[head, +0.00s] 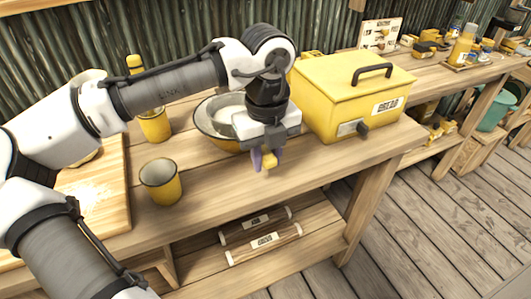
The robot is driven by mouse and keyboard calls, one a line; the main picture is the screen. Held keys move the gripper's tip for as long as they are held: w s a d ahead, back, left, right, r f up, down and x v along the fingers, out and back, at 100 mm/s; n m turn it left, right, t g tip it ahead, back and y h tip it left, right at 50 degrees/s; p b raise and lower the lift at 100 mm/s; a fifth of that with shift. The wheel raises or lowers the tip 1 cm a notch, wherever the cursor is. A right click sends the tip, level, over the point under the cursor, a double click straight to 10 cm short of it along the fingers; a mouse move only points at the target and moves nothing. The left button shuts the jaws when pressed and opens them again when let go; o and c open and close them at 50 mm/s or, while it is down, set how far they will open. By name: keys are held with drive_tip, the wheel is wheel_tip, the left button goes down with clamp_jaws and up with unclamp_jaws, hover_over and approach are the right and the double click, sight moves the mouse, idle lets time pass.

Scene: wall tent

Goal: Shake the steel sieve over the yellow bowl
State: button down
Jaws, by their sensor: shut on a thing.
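The yellow bowl (217,142), with a dark rim, stands on the wooden bench left of the yellow box. The steel sieve (229,106) shows as a pale grey round shape within the bowl's outline. My arm and gripper cover its right side. I cannot tell whether it touches the bowl. My gripper (264,158) is at the bowl's right front, above the bench, pointing down. It is shut on what looks like the sieve's handle, with a small yellow end showing at the fingertips. Any contents of the sieve and bowl are too small to make out.
A large yellow lidded box (340,95) stands close at the right. A yellow cup (160,182) stands front left, with another yellow container (154,126) behind it. A wooden board (105,195) lies at the left. The bench front below my gripper is clear.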

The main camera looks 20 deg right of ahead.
drive_tip(key=shift+r+p, duration=1.15)
drive_tip(key=shift+p, duration=0.3)
idle(0.6)
drive_tip(key=shift+d, duration=0.1)
idle(0.5)
drive_tip(key=shift+d+p, duration=0.6)
drive_tip(key=shift+p, duration=0.05)
drive_tip(key=a, duration=0.2)
drive_tip(key=shift+a, duration=0.35)
drive_tip(key=shift+d+p, duration=0.15)
drive_tip(key=shift+p, duration=0.15)
